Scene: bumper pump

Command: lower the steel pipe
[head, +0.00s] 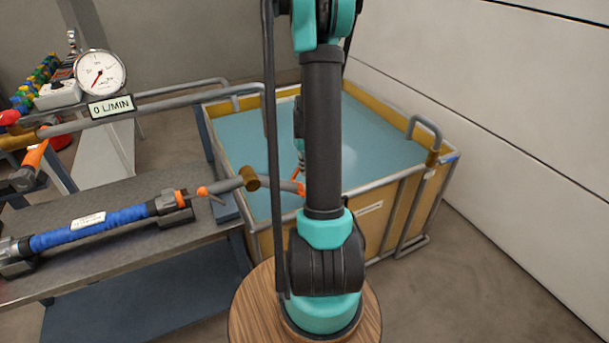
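A short grey steel pipe (229,185) with a brass-coloured collar (250,178) reaches from the bench end over the near left rim of the water tank (272,236). An orange piece sits at each end of it. A second, hooked steel pipe (427,123) with a brass end bends over the tank's right rim. I cannot tell for certain which pipe the task means. My arm stands upright in the middle and hides part of the tank. My gripper is mostly hidden behind it; a small part (299,152) shows beside the arm, and its fingers cannot be made out.
A blue hose (105,228) lies on the grey bench (135,187) at left. A dial gauge (100,72) and a "0 L/MIN" display (111,107) stand above a long pipe rail. A panelled wall (500,90) rises at right, with open floor (500,270) before it.

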